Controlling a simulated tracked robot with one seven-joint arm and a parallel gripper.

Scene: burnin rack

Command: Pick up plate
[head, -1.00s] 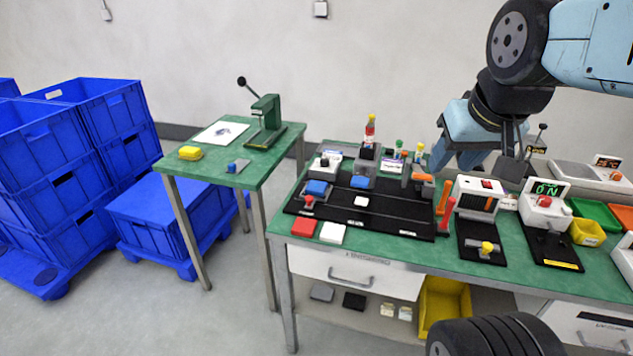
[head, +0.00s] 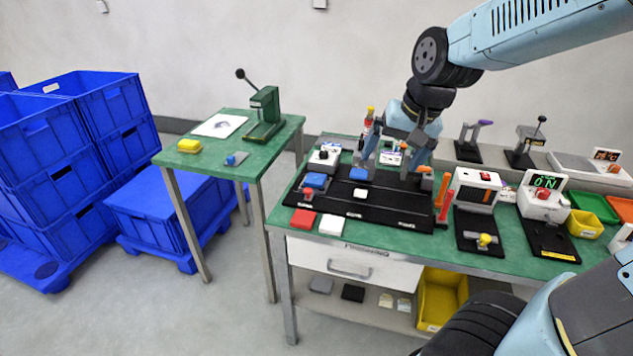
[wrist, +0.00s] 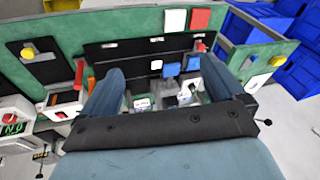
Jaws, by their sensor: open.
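Several flat pieces could be the plate; I cannot tell which one is meant. A red plate (head: 303,219) and a white plate (head: 331,225) lie side by side at the front left edge of the green bench. They also show in the wrist view, red (wrist: 200,19) and white (wrist: 175,20). A small white square (head: 360,193) lies on the black board (head: 395,211), near two blue blocks (head: 316,180) (head: 358,174). My gripper (head: 396,163) is open above the back of the board, its fingers (wrist: 163,82) apart with nothing held between them.
Upright fixtures and a red bottle (head: 369,118) stand along the back of the board, partly hidden by my gripper. Orange and red handles (head: 445,200) and a test box (head: 477,190) stand right of it. A side table (head: 225,150) with a green press and blue crates (head: 70,150) are left.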

